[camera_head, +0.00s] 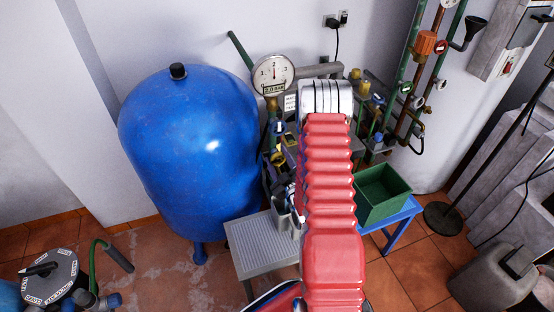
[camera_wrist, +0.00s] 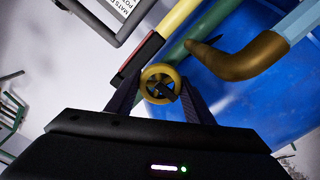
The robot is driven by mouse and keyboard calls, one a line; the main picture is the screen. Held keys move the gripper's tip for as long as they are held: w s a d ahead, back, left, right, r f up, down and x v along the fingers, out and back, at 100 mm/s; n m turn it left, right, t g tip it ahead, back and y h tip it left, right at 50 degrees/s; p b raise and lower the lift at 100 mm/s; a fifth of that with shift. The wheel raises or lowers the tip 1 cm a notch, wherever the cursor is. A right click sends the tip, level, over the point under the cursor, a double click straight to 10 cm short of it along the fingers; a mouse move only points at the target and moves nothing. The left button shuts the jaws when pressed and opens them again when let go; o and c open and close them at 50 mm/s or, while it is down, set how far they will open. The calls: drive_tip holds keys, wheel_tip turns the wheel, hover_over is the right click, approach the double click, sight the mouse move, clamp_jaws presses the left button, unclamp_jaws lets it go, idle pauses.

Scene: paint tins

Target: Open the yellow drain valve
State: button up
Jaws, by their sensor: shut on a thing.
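The yellow drain valve's round handwheel (camera_wrist: 160,68) sits in the middle of the wrist view. My gripper (camera_wrist: 161,88) has its two dark fingers closed on the wheel, one on each side. The wheel's dark hub shows between the fingers. Green and yellow pipes (camera_wrist: 181,17) run up and right behind it. In the head view my red-sleeved arm reaches down among the pipes and hides most of the valve area. How far the valve is turned cannot be told.
The blue tank (camera_head: 190,140) stands close left of the arm, with a pressure gauge (camera_head: 272,74) above. A grey step (camera_head: 262,245) and a green crate (camera_head: 382,193) on a blue stool stand below. Pipes with small valves (camera_head: 405,88) crowd the right wall.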

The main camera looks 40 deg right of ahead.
drive_tip(key=shift+a+f, duration=0.15)
drive_tip(key=o, duration=1)
drive_tip(key=shift+o, duration=0.2)
drive_tip(key=shift+s, duration=0.1)
drive_tip(key=v, duration=1.3)
drive_tip(key=shift+s, duration=0.3)
drive_tip(key=shift+s, duration=0.1)
